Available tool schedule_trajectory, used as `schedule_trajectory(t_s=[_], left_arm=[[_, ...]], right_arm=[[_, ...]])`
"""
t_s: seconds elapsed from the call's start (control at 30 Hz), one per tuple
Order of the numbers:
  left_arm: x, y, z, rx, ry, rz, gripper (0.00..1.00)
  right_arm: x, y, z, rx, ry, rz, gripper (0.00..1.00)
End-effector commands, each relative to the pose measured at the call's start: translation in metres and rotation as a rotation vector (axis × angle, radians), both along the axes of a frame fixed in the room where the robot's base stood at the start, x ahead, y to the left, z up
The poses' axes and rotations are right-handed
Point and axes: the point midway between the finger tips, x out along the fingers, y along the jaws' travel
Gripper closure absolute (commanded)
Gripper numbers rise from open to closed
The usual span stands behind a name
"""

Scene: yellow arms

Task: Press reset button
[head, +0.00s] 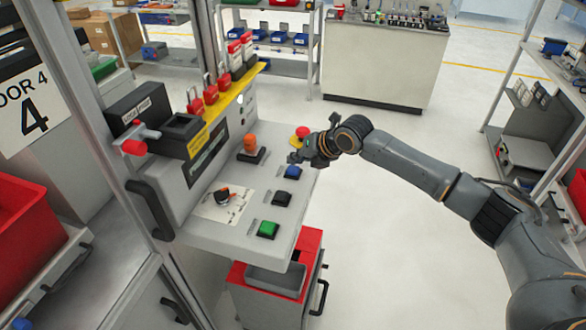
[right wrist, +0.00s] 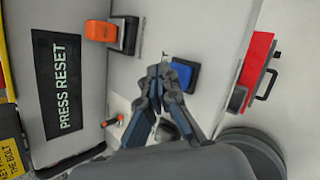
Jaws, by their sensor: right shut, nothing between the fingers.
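A blue push button (head: 293,172) sits on the sloping grey control panel (head: 215,236); it also shows in the right wrist view (right wrist: 186,76). Below it in the head view are a black button (head: 282,199) and a green button (head: 268,230). Their labels are too small to read. My right gripper (head: 297,158) is shut and empty, over the panel just above the blue button in the picture. In the right wrist view its closed tips (right wrist: 165,62) are beside the blue button; I cannot tell whether they touch the panel. My left gripper is not in view.
A display reading "PRESS RESET" (right wrist: 63,82) is on the panel's upright face. A red mushroom button (head: 303,132), an orange control (head: 250,143) and a rotary switch (head: 222,196) are nearby. A red cabinet (head: 311,245) stands below. The floor to the right is clear.

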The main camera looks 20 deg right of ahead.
Motion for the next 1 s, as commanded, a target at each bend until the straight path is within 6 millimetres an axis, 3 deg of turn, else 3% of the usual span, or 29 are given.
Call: schedule_trajectory(t_s=[1.0], left_arm=[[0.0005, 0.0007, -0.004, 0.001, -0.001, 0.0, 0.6]], right_arm=[[-0.0001, 0.0001, -0.009, 0.0, 0.0, 0.0, 1.0]])
